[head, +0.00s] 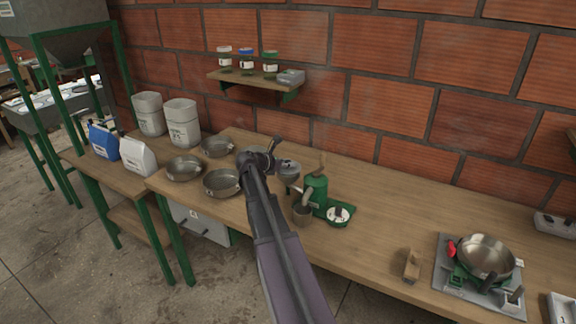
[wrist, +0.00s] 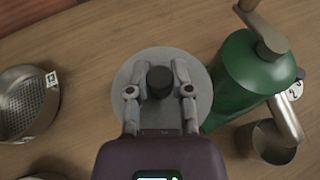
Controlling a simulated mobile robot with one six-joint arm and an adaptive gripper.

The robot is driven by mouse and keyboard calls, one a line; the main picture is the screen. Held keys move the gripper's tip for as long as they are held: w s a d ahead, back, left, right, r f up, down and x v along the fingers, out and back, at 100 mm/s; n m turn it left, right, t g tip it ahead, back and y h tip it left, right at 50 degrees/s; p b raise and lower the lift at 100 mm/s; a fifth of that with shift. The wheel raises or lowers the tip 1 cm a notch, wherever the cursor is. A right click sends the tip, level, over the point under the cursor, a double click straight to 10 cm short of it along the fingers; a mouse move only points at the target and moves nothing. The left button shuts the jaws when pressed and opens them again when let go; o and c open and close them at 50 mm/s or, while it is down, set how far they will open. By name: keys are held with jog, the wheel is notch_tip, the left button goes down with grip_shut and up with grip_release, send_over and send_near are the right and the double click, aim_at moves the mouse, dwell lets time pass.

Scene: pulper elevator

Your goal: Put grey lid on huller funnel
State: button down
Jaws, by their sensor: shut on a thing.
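The grey lid (wrist: 158,56) is a round disc with a dark knob (wrist: 160,82) at its middle. My gripper (wrist: 160,76) is shut on this knob, one finger on each side. In the head view the lid (head: 287,164) shows just left of the green huller (head: 316,188), partly behind my arm. The huller funnel seems to be the grey bowl shape (head: 289,178) under the lid. In the wrist view the lid hides it, and I cannot tell whether lid and funnel touch. The huller body (wrist: 245,80) is close on the lid's right.
Perforated metal pans (head: 222,183) stand left of my arm. A wall shelf (head: 253,80) with jars hangs behind.

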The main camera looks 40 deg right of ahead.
jog(key=shift+f+b, duration=0.35)
jog(key=shift+f, duration=0.1)
jog(key=c, duration=0.5)
grip_release()
jog(key=shift+r+p, duration=0.55)
jog(key=shift+r, duration=0.05)
jog(key=p+v, duration=0.4)
jog(key=v, duration=0.8)
jog(key=shift+f, duration=0.1)
